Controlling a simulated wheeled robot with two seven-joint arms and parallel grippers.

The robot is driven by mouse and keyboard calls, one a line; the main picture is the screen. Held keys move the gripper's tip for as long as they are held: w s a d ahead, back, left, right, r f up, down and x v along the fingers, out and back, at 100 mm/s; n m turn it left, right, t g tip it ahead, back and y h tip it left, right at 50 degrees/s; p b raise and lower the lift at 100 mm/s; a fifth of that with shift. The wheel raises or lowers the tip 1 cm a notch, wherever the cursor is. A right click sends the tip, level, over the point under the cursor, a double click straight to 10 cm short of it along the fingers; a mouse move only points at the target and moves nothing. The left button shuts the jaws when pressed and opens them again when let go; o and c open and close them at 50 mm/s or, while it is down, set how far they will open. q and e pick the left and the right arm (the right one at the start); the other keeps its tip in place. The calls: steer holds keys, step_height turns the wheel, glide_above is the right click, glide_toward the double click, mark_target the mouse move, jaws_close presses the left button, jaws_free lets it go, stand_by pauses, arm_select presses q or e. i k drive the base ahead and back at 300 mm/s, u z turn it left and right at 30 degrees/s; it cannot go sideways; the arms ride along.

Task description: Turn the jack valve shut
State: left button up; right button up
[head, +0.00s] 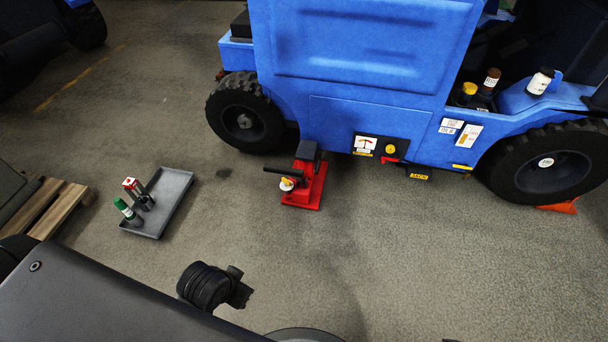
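The red jack (316,187) stands on the floor beside the blue vehicle (365,100), with its dark lifting part against the vehicle's lower edge. A black bar (279,171) sticks out from the jack to the left. A small yellow and white part (287,184), which looks like the valve, sits low on the jack's left side. It is too small to tell how far it is turned. Neither gripper can be made out. Dark parts of my own body fill the lower left, and nothing of mine touches the jack.
A grey tray (179,204) on the floor at the left holds a green-capped bottle (127,211) and a red and white item (133,188). A wooden pallet (60,208) lies farther left. An orange wedge (560,207) sits at the right wheel (549,167). The floor before the jack is clear.

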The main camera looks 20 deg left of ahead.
mark_target(287, 184)
steer(key=u, duration=0.05)
steer(key=k, duration=0.5)
steer(key=u, duration=1.55)
steer(key=i, duration=1.25)
steer(key=z, duration=2.65)
